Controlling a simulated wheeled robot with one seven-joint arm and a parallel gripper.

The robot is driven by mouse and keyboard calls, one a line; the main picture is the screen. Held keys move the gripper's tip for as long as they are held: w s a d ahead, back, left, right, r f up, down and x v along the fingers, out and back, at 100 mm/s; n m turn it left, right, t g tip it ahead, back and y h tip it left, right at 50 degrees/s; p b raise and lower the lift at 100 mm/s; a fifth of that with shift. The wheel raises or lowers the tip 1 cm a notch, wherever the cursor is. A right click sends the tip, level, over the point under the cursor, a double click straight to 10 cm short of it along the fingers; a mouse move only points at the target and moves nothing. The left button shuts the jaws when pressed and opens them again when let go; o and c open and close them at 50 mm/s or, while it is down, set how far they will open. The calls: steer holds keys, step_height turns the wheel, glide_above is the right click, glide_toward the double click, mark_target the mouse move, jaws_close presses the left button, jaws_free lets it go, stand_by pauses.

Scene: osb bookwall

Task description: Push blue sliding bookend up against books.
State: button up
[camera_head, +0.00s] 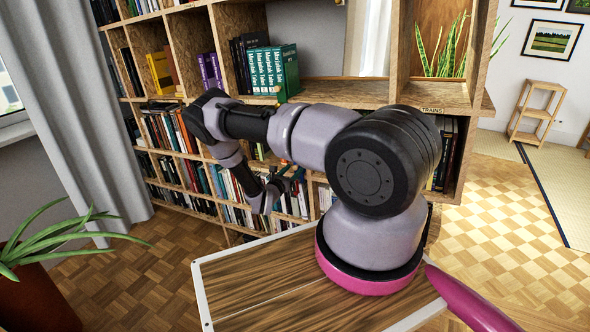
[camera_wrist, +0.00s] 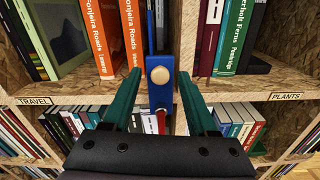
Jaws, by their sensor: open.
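In the wrist view, the blue bookend (camera_wrist: 161,95) stands upright at the shelf's front edge, with a round pale wooden knob (camera_wrist: 160,75) on its face. Orange books (camera_wrist: 131,32) stand just left of it; I cannot tell whether they touch it. My gripper (camera_wrist: 158,78) is open, with one green finger on each side of the bookend and visible space at both sides. In the head view my gripper (camera_head: 273,190) is in front of the lower shelves, and the bookend cannot be made out there.
A wooden upright (camera_wrist: 186,35) stands right of the bookend, with maroon and green books (camera_wrist: 232,35) beyond it. Shelf labels read TRAVEL (camera_wrist: 34,101) and PLANTS (camera_wrist: 286,96). More books fill the shelf below. A potted plant (camera_head: 40,250) stands at the left on the floor.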

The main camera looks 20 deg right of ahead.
steer(key=shift+x, duration=1.15)
